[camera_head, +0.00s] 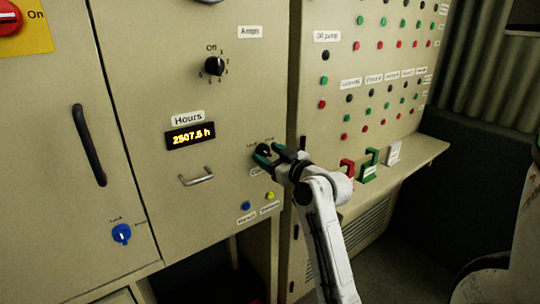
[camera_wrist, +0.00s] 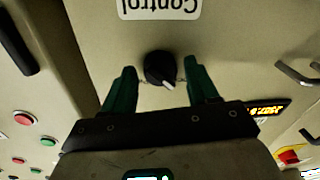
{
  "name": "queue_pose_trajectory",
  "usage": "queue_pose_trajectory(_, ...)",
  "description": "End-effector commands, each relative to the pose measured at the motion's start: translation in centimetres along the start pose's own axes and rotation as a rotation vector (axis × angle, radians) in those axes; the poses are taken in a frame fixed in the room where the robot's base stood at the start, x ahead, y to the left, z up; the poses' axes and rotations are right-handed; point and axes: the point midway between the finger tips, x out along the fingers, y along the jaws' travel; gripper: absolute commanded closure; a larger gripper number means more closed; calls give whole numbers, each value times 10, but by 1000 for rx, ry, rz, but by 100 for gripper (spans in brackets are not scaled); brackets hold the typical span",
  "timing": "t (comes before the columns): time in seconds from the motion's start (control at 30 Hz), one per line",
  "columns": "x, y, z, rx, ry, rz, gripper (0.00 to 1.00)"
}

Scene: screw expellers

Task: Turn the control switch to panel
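In the head view the knob (camera_head: 263,150) sits on the beige cabinet door, partly hidden by my gripper. My gripper (camera_head: 270,158) has green fingers. In the wrist view my gripper (camera_wrist: 163,80) is open, with one finger on each side of the knob and a visible gap to both. The lettering around the knob is too small to read surely.
A metal handle (camera_head: 196,177) and an hours display (camera_head: 190,136) are left of the knob. Blue (camera_head: 246,206) and yellow (camera_head: 269,196) buttons sit below it. At right, a ledge (camera_head: 414,158) holds red, green and white items beneath a panel of buttons.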

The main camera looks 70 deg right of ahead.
Motion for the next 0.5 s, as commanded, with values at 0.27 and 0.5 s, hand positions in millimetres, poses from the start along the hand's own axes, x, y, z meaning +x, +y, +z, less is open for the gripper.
queue_pose_trajectory(0.27, 0, 0, 0, 0, 0, 0, 69)
queue_pose_trajectory(0.5, 0, 0, 0, 0, -1, 0, 90)
